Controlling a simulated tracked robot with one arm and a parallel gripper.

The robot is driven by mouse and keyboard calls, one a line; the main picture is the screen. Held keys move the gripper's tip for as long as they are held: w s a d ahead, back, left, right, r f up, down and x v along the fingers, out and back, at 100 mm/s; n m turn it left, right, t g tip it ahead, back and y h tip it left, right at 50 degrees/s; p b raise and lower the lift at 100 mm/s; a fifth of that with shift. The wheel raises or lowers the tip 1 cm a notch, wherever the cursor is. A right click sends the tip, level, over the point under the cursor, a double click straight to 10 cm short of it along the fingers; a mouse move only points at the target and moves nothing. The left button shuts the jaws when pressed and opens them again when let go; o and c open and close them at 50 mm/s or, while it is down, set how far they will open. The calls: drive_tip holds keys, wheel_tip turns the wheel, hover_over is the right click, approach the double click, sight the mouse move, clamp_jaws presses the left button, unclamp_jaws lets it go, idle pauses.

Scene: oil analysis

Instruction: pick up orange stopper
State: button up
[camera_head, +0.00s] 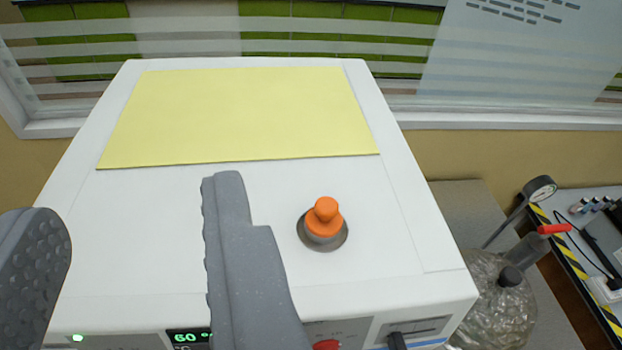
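The orange stopper (324,217) stands upright in a round grey metal fitting (337,241) on the top of a white machine (150,220). It is to the right of my gripper's right finger, with a gap between them in the picture. My gripper (137,225) shows as two grey fingers set wide apart, and nothing is between them but the white top behind. The left finger is partly cut off by the picture's left edge. The stopper is fully in view.
A yellow mat (240,115) lies on the back of the machine top. The machine's front panel has a green display (186,337) and a red button (327,345). To the right are a glass flask (500,300), a gauge (540,190) and a red-handled valve (554,229). A window is behind.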

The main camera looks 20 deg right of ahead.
drive_tip(key=shift+w, duration=0.15)
drive_tip(key=shift+o, duration=1.2)
drive_tip(key=shift+r, duration=0.1)
drive_tip(key=n+g+p, duration=0.2)
drive_tip(key=g+p, duration=1.2)
drive_tip(key=p, duration=0.3)
hover_over(327, 204)
drive_tip(key=f, duration=0.6)
drive_tip(key=s+f, duration=0.1)
drive_tip(key=f, duration=0.2)
drive_tip(key=shift+d+f, duration=0.1)
drive_tip(key=shift+f, duration=0.1)
drive_tip(key=shift+w+f+p, duration=0.15)
drive_tip(key=shift+f+p, duration=0.05)
drive_tip(key=shift+f, duration=0.45)
drive_tip(key=shift+w+f+p, duration=0.15)
drive_tip(key=shift+f, duration=0.45)
drive_tip(key=shift+s+f+p, duration=0.15)
drive_tip(key=shift+f+p, duration=0.3)
drive_tip(key=shift+f, duration=0.3)
drive_tip(key=shift+w+f+p, duration=0.2)
drive_tip(key=shift+f+p, duration=0.4)
drive_tip(key=shift+f, duration=1.2)
clamp_jaws()
